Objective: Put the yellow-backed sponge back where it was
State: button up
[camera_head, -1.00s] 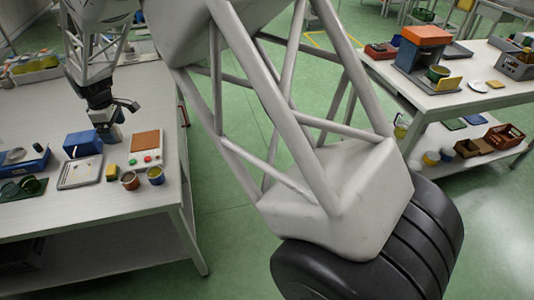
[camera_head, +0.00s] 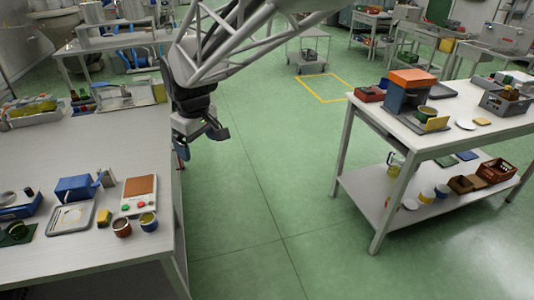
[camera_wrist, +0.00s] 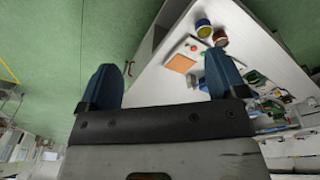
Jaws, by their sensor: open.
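A small yellow block (camera_head: 103,217), which looks like the sponge, lies on the left table (camera_head: 60,258), between a pale tray (camera_head: 72,217) and a control box with an orange-brown top (camera_head: 140,188). Its backing is too small to make out. Another yellow piece (camera_head: 437,124) leans by the orange-topped machine on the right table; I cannot tell what it is. My gripper (camera_head: 203,141) hangs beside the left table's right edge, over the green floor, away from both. In the wrist view my gripper (camera_wrist: 162,80) has its blue fingers wide apart with nothing between them.
Two small pots (camera_head: 148,222) stand in front of the control box, and a blue box (camera_head: 75,188) stands behind the tray. The orange-topped machine (camera_head: 410,92) and a grey crate (camera_head: 506,102) stand on the right table (camera_head: 462,138). Open floor lies between the tables.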

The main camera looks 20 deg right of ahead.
jog(key=s+d+m, duration=0.2)
jog(key=s+d, duration=0.3)
jog(key=s, duration=0.3)
jog(key=s+d+m, duration=0.3)
jog(key=s+d, duration=0.3)
jog(key=s, duration=0.3)
jog(key=s+d+m+t, duration=0.1)
jog(key=s+d+m, duration=0.2)
jog(key=s+d, duration=0.2)
jog(key=s+f, duration=0.1)
jog(key=s, duration=0.2)
jog(key=shift+s+d, duration=0.3)
jog(key=shift+s, duration=0.1)
jog(key=shift+h, duration=0.3)
